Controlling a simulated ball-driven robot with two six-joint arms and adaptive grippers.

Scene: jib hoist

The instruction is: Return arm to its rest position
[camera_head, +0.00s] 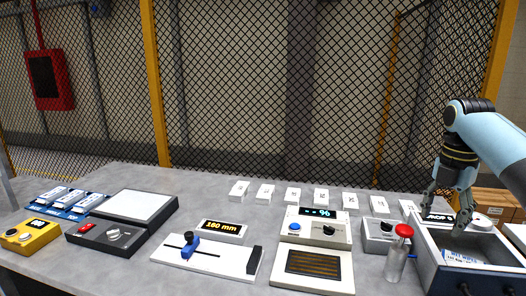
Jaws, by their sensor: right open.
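My right arm (497,148), pale blue with dark joints, comes in from the right edge. My right gripper (446,210) points down, open, over the back edge of a grey open-topped bin (432,264) at the right end of the table. Nothing shows between its fingers. The fingers partly cover a dark label on the bin's back edge, and I cannot tell whether they touch it. A small white and blue packet (462,257) lies in the bin. My left gripper is not in view.
A clear bottle with a red top (397,258) stands just left of the bin. A mesh fence (250,90) stands behind.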

